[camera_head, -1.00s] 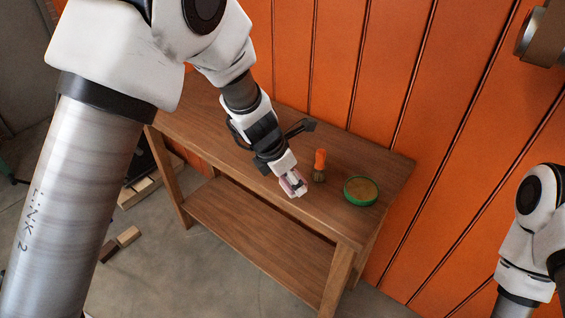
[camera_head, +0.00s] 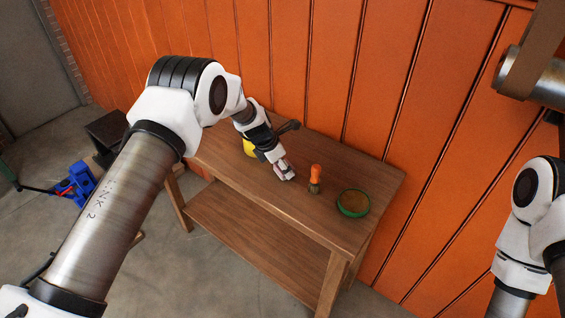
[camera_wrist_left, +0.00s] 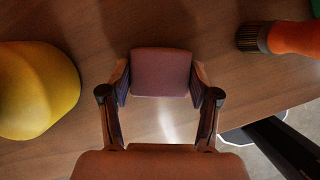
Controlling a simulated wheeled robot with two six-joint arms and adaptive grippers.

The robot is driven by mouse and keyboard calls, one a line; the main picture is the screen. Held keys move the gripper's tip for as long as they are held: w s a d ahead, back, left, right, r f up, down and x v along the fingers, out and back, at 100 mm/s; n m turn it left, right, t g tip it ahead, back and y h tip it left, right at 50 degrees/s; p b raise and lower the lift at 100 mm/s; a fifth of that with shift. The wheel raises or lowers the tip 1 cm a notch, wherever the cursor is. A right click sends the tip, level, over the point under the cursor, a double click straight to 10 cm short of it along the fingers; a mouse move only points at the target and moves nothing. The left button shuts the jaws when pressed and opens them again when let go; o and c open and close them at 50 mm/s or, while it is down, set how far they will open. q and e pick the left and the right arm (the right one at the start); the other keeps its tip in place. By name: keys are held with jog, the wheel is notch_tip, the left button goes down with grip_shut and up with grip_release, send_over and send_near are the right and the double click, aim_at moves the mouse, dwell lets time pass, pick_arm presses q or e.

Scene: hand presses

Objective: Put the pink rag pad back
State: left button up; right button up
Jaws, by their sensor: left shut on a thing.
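The pink rag pad (camera_wrist_left: 160,72) shows as a dull pink block between the two fingertips in the left wrist view. My left gripper (camera_head: 285,173) is shut on it, with a finger along each side. In the head view the gripper is over the wooden table, left of an orange-handled brush (camera_head: 315,178). Only a little of the pad shows there. I cannot tell whether the pad touches the tabletop. My right arm is at the right edge of the head view; its gripper is out of view.
A green round tin (camera_head: 353,203) with brown contents stands right of the brush. A yellow rounded thing (camera_wrist_left: 38,90) is left of the gripper, mostly hidden in the head view. An orange plank wall (camera_head: 300,70) rises behind the wooden table (camera_head: 225,180). Blue things (camera_head: 76,185) lie far left.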

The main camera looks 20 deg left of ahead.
pick_arm(q)
jog(key=shift+f, duration=0.1)
jog(key=o, duration=1)
jog(key=b+v, duration=0.1)
jog(key=v, duration=1.1)
